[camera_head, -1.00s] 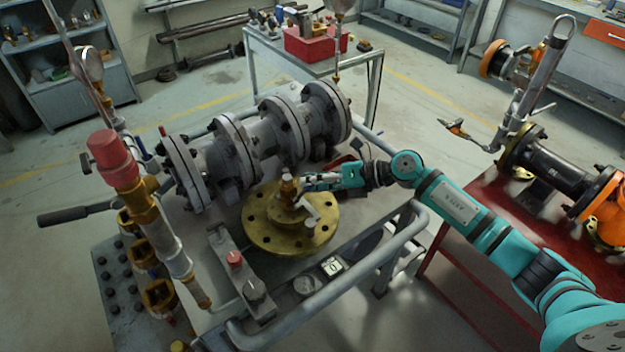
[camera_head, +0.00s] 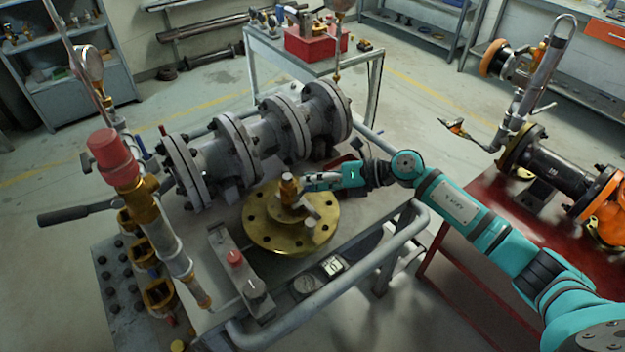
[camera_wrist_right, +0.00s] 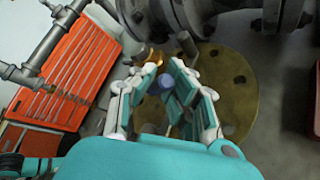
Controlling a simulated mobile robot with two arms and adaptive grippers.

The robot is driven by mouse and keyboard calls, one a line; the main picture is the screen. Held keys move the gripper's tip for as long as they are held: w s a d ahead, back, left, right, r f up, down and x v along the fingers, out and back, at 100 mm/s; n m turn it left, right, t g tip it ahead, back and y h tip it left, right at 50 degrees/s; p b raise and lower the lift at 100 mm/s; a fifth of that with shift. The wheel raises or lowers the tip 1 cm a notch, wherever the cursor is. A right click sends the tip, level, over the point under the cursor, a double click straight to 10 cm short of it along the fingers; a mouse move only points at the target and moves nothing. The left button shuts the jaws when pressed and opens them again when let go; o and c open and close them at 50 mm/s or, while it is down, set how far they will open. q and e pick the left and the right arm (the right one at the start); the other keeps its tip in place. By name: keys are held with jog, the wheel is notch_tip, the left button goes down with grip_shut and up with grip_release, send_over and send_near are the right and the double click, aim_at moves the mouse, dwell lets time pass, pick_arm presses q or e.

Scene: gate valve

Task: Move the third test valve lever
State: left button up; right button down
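A brass round flange (camera_head: 263,230) lies on the grey bench and bears a small upright brass fitting (camera_head: 288,190) with a grey cap. A short grey handle with a round end (camera_head: 311,222) stands out at its near right side. My right gripper (camera_head: 305,186) reaches in from the right and is just beside the fitting, over the flange. In the right wrist view my right gripper (camera_wrist_right: 163,68) has its fingers apart. A bluish round end (camera_wrist_right: 166,82) shows between them; contact cannot be told. A grey lever (camera_wrist_right: 187,43) shows just beyond. My left gripper is not in view.
Large grey flanged pipework (camera_head: 235,150) lies behind the flange. A grey rail (camera_head: 345,285) runs along the near edge; a red table (camera_head: 465,245) is at right.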

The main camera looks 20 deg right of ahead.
jog(key=c, duration=1.7)
grip_release()
jog(key=shift+a+r, duration=0.1)
jog(key=shift+r, duration=0.2)
jog(key=shift+o, duration=0.6)
jog(key=shift+s, duration=0.15)
jog(key=shift+f, duration=0.1)
jog(key=shift+s+d, duration=0.1)
jog(key=shift+d, duration=0.35)
jog(key=v, duration=1.1)
jog(key=shift+s+r, duration=0.2)
jog(key=shift+r, duration=0.05)
jog(key=shift+a, duration=0.1)
